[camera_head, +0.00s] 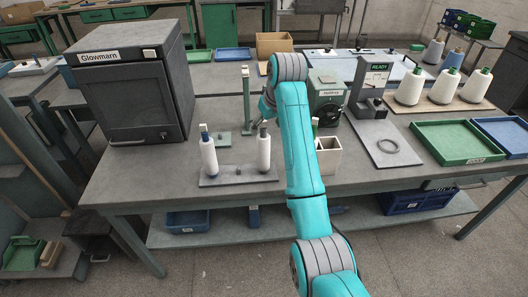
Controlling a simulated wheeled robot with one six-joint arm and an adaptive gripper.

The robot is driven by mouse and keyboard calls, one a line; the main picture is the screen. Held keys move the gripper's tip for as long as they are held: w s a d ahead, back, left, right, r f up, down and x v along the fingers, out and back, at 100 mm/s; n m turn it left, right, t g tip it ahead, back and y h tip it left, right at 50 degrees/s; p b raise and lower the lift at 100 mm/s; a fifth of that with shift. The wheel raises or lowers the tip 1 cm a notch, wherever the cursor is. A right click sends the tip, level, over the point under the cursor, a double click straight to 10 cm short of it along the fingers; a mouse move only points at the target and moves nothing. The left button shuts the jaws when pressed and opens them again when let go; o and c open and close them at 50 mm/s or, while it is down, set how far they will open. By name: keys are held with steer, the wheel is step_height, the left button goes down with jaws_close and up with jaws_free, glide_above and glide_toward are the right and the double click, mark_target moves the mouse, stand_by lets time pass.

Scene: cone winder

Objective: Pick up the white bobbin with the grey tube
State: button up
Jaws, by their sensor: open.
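A white bobbin with a dark grey-looking tube tip (264,152) stands upright at the right end of a small grey stand (238,177) on the workbench. A second white bobbin with a blue tube tip (209,155) stands upright at the stand's left end. My gripper (266,107) shows only in small part, at the left of my teal arm, and appears just above or behind the grey-tipped bobbin. It is open, and nothing shows in it. My arm hides much of it, and its exact distance to the bobbin is hard to tell.
A dark box marked Glowmarn (135,95) stands left. A thin post (246,95) rises behind the stand. A green machine (328,95) and white bin (328,157) stand right of my arm. Farther right are several white cones (411,86) and a green tray (458,141).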

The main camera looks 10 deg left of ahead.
glide_above(263, 151)
steer(key=w, duration=0.2)
step_height(263, 151, down, 5)
steer(key=shift+w+a+r, duration=0.15)
steer(key=shift+r, duration=0.05)
steer(key=c, duration=1.1)
